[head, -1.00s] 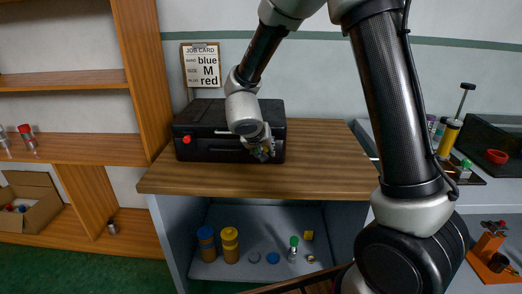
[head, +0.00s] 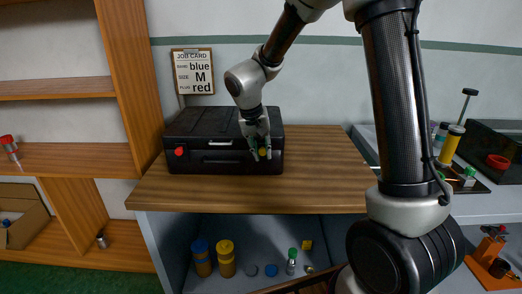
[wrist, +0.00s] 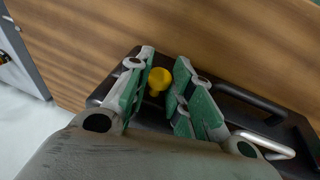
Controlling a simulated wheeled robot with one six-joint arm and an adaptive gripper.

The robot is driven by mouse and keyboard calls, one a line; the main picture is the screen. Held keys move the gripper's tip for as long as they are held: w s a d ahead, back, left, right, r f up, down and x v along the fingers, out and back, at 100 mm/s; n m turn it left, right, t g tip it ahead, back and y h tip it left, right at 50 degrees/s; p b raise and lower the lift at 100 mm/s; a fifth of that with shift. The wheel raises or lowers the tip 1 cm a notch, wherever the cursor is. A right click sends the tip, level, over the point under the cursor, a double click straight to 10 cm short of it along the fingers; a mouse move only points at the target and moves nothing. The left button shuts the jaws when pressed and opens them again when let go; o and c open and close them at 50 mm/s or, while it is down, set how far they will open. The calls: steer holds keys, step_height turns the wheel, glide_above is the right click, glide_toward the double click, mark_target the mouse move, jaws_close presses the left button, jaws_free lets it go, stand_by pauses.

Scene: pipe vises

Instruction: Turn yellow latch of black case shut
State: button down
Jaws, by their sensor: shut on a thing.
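The black case (head: 200,125) sits closed-lidded on the wooden bench top, its front towards me. The yellow latch (head: 263,152) is on the right of its front. In the wrist view the yellow latch (wrist: 159,77) shows as a round knob between the green-padded fingers. My gripper (head: 261,155) is at the case's front right and is shut on the yellow latch; its fingers (wrist: 158,90) lie on either side of it. The red latch (head: 180,152) is on the left of the front, with the handle (head: 220,143) between them. The latch's base is partly hidden by the fingers.
The bench top (head: 325,165) is clear right of the case. Yellow-blue jars (head: 226,258) and small parts stand on the shelf below. A job card (head: 193,72) hangs behind. A black bin (head: 490,140) and tools stand far right.

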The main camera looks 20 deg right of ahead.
steer(key=c, duration=1.3)
jaws_free()
steer(key=shift+w, duration=0.1)
steer(key=shift+o, duration=0.2)
steer(key=shift+a, duration=0.1)
steer(key=v, duration=1.2)
